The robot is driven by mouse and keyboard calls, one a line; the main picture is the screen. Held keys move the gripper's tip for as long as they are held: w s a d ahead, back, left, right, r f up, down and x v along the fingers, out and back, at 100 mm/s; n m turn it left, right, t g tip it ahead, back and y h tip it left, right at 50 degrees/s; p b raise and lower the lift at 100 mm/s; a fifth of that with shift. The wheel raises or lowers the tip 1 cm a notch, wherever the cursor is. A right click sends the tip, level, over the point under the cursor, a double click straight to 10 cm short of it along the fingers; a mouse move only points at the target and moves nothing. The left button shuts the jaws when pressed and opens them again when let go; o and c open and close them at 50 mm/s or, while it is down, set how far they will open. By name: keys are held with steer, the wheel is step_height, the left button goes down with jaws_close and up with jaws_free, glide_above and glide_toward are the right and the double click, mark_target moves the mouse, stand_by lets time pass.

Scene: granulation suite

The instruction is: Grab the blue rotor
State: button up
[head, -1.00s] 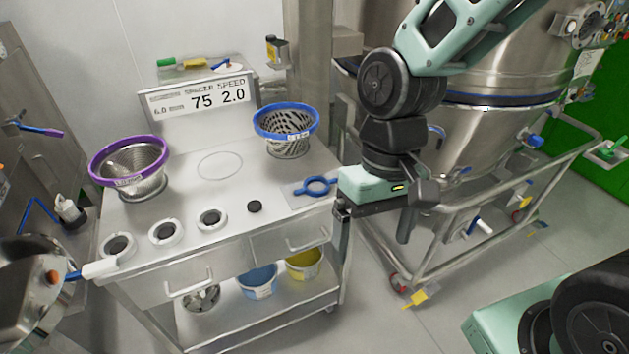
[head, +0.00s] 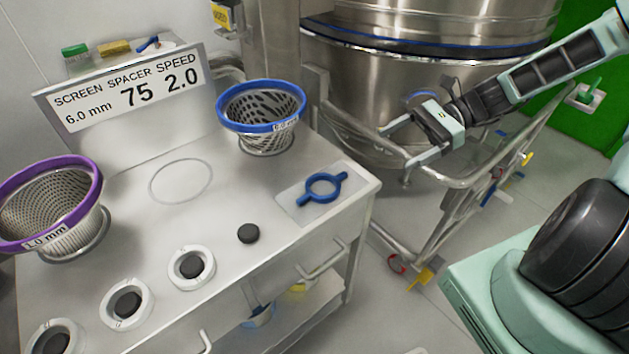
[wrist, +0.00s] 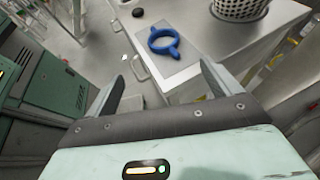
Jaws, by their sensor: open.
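The blue rotor (head: 323,186) is a ring with two opposite lugs. It lies flat on a pale square plate (head: 300,207) at the right end of the steel cart top. It also shows in the wrist view (wrist: 163,42), beyond and between my fingers. My gripper (head: 396,143) is in the air to the right of the cart, in front of the steel vessel, apart from the rotor. In the wrist view its two fingers (wrist: 160,88) are spread wide with nothing between them.
A blue-rimmed screen basket (head: 262,112) stands behind the rotor, and a purple-rimmed one (head: 50,205) at left. A black knob (head: 248,233) and white rings (head: 191,267) line the front. The steel vessel (head: 400,60) and its rail frame (head: 470,178) stand at right.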

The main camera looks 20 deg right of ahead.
glide_toward(329, 189)
steer(key=a, duration=0.1)
steer(key=a+r, duration=0.1)
steer(key=a, duration=0.1)
steer(key=shift+a+p, duration=0.35)
steer(key=shift+p+x, duration=0.35)
steer(key=shift+x, duration=2.7)
steer(key=shift+w+f, duration=0.15)
steer(key=c, duration=1.3)
